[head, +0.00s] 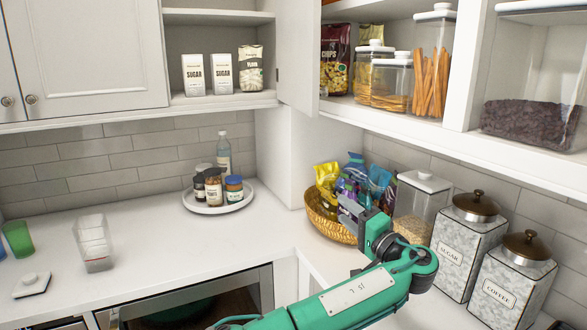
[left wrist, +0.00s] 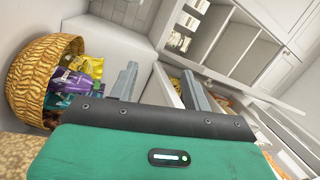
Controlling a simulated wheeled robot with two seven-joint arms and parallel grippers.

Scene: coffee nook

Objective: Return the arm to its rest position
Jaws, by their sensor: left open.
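My left arm is green and reaches in from the bottom of the head view. Its gripper (head: 350,208) is beside the right rim of the wicker basket (head: 322,222), in front of the bags in the head view. In the left wrist view the two grey fingers of the gripper (left wrist: 160,88) stand apart with nothing held between them. The wicker basket (left wrist: 22,85) is on the left there, with colourful snack bags (left wrist: 82,82) in it. My right gripper is in neither view.
Close to the arm stand a clear grain container (head: 412,215), a sugar canister (head: 462,250) and a coffee canister (head: 510,285). The open upper shelf (head: 350,108) hangs above. A round white tray (head: 218,207) holds jars and a bottle. The left counter is mostly clear.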

